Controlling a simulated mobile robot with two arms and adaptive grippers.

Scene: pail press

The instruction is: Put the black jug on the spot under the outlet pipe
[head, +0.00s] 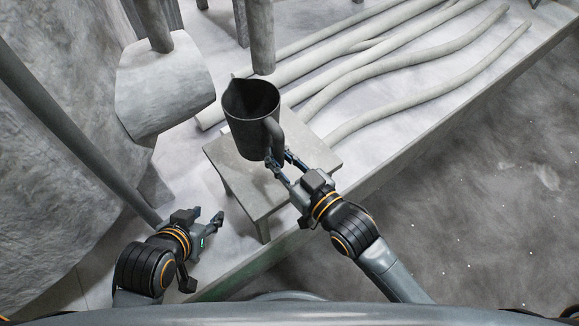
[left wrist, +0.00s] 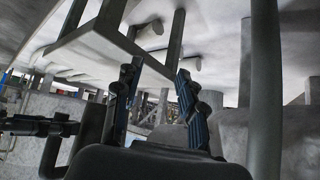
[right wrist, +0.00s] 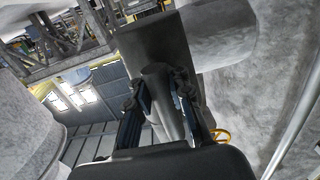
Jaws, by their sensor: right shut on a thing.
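The black jug (head: 248,112) is upright at the small grey table (head: 235,170), over its back part; I cannot tell whether its base touches the top. My right gripper (head: 280,168) is shut on the jug's handle, which also shows between the fingers in the right wrist view (right wrist: 160,90). A vertical grey pipe (head: 261,40), likely the outlet pipe, ends just behind and above the jug's rim in the head view. No marked spot is visible; the jug hides part of the tabletop. My left gripper (head: 213,222) is open and empty, left of the table, with fingers apart in the left wrist view (left wrist: 158,85).
A large grey cylinder (head: 165,85) on a thick rod hangs at the upper left. Several long pale pipes (head: 400,45) lie behind and right of the table. A thin dark pole (head: 75,130) slants down at the left. The front tabletop is clear.

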